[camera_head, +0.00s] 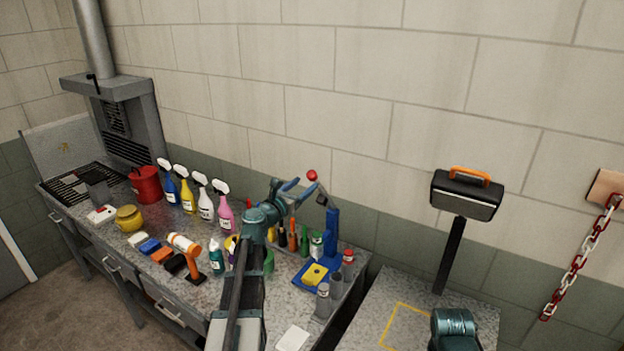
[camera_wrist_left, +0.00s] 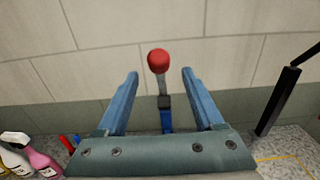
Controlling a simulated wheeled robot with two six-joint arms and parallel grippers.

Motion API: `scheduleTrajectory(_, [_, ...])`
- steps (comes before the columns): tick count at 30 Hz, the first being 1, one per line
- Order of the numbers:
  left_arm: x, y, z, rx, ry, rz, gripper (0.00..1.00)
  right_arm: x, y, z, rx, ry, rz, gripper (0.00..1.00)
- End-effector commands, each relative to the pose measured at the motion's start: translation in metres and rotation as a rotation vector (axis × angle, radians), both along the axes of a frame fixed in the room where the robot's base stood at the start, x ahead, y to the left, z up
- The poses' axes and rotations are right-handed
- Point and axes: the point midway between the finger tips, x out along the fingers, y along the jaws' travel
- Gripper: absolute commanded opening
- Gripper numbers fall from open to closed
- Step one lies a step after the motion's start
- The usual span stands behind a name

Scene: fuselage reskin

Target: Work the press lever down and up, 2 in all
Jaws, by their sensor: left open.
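The blue press (camera_head: 332,232) stands at the right end of the workbench, with a yellow block (camera_head: 315,274) on its blue base. Its lever rises up and to the left from the column top and ends in a red ball knob (camera_head: 312,175). My left gripper (camera_head: 301,188) is open beside the knob. In the left wrist view the knob (camera_wrist_left: 158,60) and its grey shaft appear between the two blue fingers of the open gripper (camera_wrist_left: 160,76). The knob lies just past the fingertips and no contact shows. My right gripper is out of view.
Spray bottles (camera_head: 206,203), a red pot (camera_head: 146,184) and an orange-handled tool (camera_head: 190,262) crowd the bench left of my arm. Small bottles (camera_head: 347,264) stand right of the press.

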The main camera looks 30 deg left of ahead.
Motion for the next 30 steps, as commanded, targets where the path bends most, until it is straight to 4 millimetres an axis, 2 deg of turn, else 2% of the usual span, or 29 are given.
scheduleTrajectory(1, [-0.012, 0.0, 0.0, 0.0, 0.0, 0.002, 0.69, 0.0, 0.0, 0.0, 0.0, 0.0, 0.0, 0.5])
scheduleTrajectory(7, [-0.033, 0.002, 0.0, 0.0, 0.0, 0.001, 0.69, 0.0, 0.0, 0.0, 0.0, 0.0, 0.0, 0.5])
scheduleTrajectory(19, [-0.038, 0.003, 0.0, 0.0, 0.0, -0.001, 0.69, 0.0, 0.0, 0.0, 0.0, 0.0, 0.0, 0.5])
scheduleTrajectory(23, [-0.038, 0.001, -0.01, 0.024, 0.012, 0.015, 0.48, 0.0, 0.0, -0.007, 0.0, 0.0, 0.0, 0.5])
scheduleTrajectory(26, [-0.037, -0.002, -0.044, 0.13, 0.058, 0.083, 0.3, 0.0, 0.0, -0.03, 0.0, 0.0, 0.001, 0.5])
scheduleTrajectory(30, [-0.042, -0.005, -0.101, 0.437, 0.124, 0.26, 0.04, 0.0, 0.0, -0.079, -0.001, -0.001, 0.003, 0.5])
